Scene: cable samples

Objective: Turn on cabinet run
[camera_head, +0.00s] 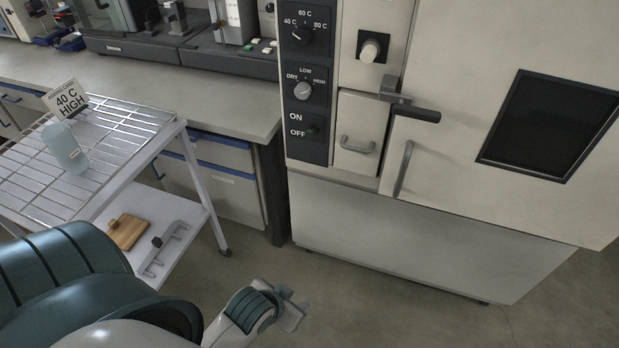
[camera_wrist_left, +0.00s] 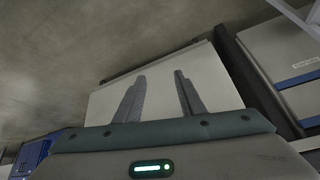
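The cabinet (camera_head: 450,60) stands at the right, its windowed door shut. Its dark panel carries a temperature knob (camera_head: 296,36) marked 40, 60 and 80 C, and a humidity knob (camera_head: 303,91) marked DRY, LOW and HIGH. Below is an ON/OFF switch (camera_head: 312,131); I cannot tell its position or the knobs' exact settings. A card (camera_head: 67,98) on the cart reads 40 C HIGH. My right gripper is out of view.
The cabinet has a latch lever (camera_head: 410,108), a door handle (camera_head: 403,168) and a small shut door (camera_head: 359,135). The wire-shelf cart (camera_head: 130,112) at the left holds a wooden block (camera_head: 127,232) and a metal bracket (camera_head: 165,248) below. Floor before the cabinet is clear.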

